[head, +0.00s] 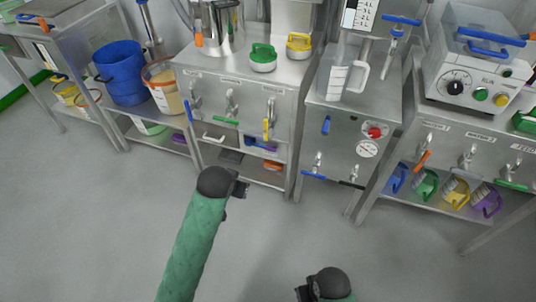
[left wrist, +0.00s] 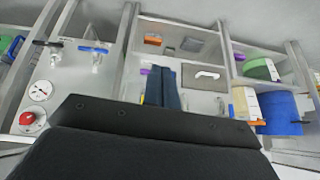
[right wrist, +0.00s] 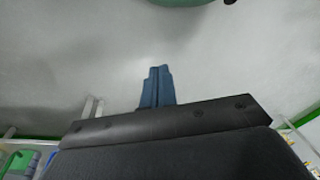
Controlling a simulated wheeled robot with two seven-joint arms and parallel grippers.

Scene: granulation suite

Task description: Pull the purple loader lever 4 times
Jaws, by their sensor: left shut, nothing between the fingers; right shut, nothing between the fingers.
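I cannot make out for certain which part is the purple loader lever. My right gripper (head: 302,293) is low at the bottom edge of the head view, mostly cut off. Its fingers (right wrist: 157,88) are shut and empty over grey floor.
The middle bench has a green handle (head: 226,120), a yellow handle (head: 268,127) and a white pull (head: 213,138). A steel cabinet has a red knob (head: 375,132). The floor (head: 90,220) is clear.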

